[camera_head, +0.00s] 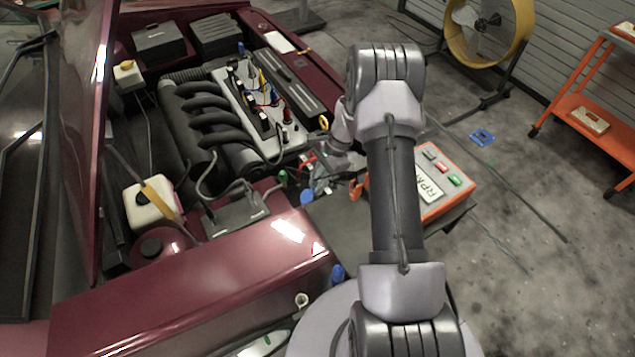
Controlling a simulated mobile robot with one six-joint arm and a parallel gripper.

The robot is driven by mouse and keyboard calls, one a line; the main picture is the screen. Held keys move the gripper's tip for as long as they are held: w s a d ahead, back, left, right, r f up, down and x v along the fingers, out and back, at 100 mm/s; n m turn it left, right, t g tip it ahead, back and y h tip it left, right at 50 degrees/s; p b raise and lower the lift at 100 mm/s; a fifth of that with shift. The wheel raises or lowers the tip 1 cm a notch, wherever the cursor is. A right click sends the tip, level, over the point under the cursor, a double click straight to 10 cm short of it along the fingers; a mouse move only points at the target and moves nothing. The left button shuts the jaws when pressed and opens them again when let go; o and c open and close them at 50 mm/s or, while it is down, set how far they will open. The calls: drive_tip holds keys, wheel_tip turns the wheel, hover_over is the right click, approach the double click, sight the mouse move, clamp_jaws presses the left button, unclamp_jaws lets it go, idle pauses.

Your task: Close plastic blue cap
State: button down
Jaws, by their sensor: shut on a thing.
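A small round blue cap (307,197) shows at the car's front edge, just below and left of my gripper. Whether it is open or closed is too small to tell. Another small blue piece (337,272) shows lower down beside my arm, and a third blue piece (241,47) stands at the back of the engine. My gripper (326,176) is at the front right of the engine bay, partly behind my arm. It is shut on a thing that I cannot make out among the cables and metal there.
The engine (205,110) fills the open bay, with a white reservoir (148,207) at its left. An orange RPM box (440,180) stands right of my arm. A yellow fan (490,25) and orange cart (590,110) stand farther right. A blue object (482,137) lies on open floor.

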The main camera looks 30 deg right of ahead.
drive_tip(key=shift+d+f+y+b, duration=0.65)
drive_tip(key=shift+d+f+b, duration=0.2)
drive_tip(key=shift+f+b, duration=0.3)
drive_tip(key=shift+d+f+y+b, duration=0.65)
drive_tip(key=shift+d+f+b, duration=0.25)
drive_tip(key=shift+b, duration=0.35)
drive_tip(key=shift+f, duration=0.15)
drive_tip(key=c, duration=1.3)
unclamp_jaws()
drive_tip(key=shift+d, duration=0.1)
drive_tip(key=shift+w+d+r, duration=0.1)
drive_tip(key=shift+r, duration=0.25)
drive_tip(key=p+v, duration=0.4)
drive_tip(key=v, duration=1.2)
drive_tip(key=shift+d+r, duration=0.25)
drive_tip(key=shift+d, duration=0.05)
